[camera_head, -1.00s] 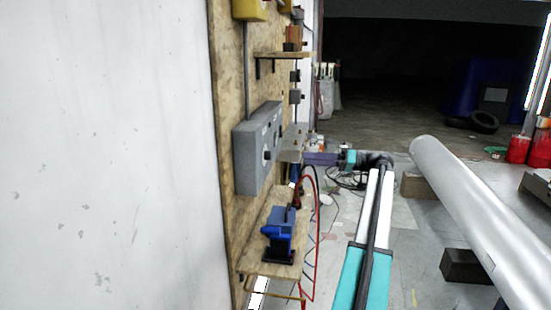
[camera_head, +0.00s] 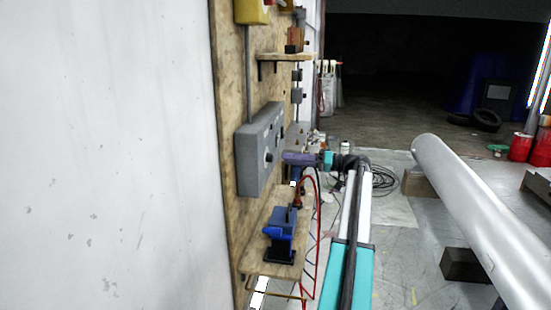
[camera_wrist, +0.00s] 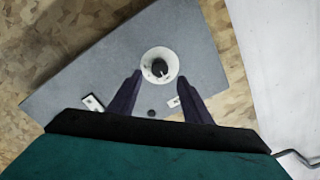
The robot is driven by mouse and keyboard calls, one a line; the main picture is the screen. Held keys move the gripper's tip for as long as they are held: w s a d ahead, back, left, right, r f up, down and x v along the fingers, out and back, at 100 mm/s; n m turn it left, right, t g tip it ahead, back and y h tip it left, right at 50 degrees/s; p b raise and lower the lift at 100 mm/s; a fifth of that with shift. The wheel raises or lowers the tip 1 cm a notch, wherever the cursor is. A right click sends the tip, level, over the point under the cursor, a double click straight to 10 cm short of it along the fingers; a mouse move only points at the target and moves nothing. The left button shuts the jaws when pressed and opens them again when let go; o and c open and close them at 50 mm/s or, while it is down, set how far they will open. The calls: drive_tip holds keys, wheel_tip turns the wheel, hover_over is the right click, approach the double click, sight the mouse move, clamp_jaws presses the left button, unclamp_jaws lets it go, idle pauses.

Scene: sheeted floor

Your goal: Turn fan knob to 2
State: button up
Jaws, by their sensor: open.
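A grey control box (camera_head: 247,165) is mounted on the wooden board at the left-centre of the head view. Its face shows in the wrist view (camera_wrist: 85,72), tilted in the picture. A round knob (camera_wrist: 160,66) with a white dial plate and dark centre sits on that face; in the head view the knob (camera_head: 268,157) is small on the box's side. My gripper (camera_wrist: 158,80) is open, its two dark fingers apart on either side below the dial in the wrist view. It appears empty and not closed on the knob. The dial's numbers are too small to read.
A blue vise (camera_head: 280,232) stands on a wooden shelf below the box, with a red hose beside it. A small shelf (camera_head: 285,56) juts out above. A large grey pipe (camera_head: 470,215) lies at the right. White wall borders the board.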

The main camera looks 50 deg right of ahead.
sight(270, 158)
drive_tip(key=p+x, duration=0.1)
drive_tip(key=x, duration=0.4)
